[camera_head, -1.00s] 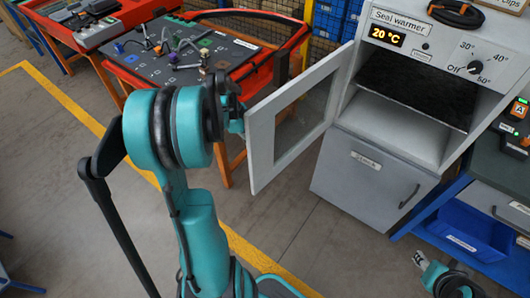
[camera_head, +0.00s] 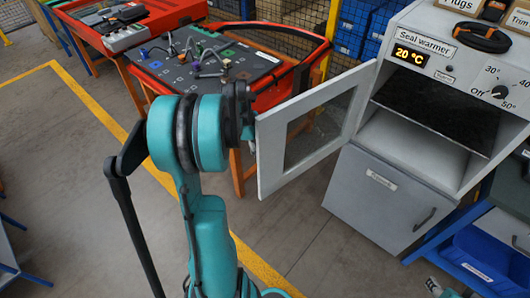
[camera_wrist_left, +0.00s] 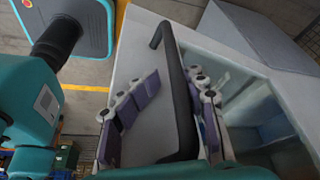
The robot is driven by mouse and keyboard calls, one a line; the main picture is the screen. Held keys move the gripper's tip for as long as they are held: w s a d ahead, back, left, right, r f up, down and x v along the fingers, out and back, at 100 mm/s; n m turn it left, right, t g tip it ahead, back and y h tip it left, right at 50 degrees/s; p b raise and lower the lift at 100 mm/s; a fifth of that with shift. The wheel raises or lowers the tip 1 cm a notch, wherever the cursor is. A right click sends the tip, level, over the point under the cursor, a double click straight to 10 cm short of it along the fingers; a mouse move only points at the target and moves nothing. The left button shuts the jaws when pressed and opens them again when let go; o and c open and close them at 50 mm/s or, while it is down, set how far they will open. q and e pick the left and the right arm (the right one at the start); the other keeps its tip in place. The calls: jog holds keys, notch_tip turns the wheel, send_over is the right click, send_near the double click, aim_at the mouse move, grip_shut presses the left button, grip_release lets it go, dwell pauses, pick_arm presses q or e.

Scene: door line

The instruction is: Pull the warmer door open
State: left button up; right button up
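The seal warmer (camera_head: 430,68) stands at the right, its display reading 20 °C and its dark chamber exposed. Its door (camera_head: 268,150), a pale frame with a window (camera_head: 318,128), stands wide open, swung out to the left. My left arm reaches the door's outer edge in the head view; its fingers are hidden there. In the left wrist view my left gripper (camera_wrist_left: 168,112) has its fingers apart on either side of the dark bar handle (camera_wrist_left: 176,85). The handle lies nearer the right-hand finger. A small piece of my right gripper (camera_head: 436,288) shows at the bottom edge; its fingers are unclear.
A grey cabinet (camera_head: 375,200) with a handle is below the warmer. A red-edged workbench (camera_head: 300,78) with tools stands behind the door. Blue bins (camera_head: 480,262) are at the lower right. Open floor with a yellow line (camera_head: 85,105) lies at the left.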

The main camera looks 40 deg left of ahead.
pick_arm(q)
jog(key=shift+a+r, duration=0.1)
jog(key=shift+r, duration=0.1)
jog(key=v, duration=1.1)
jog(key=shift+r, duration=0.3)
jog(key=shift+a, duration=0.1)
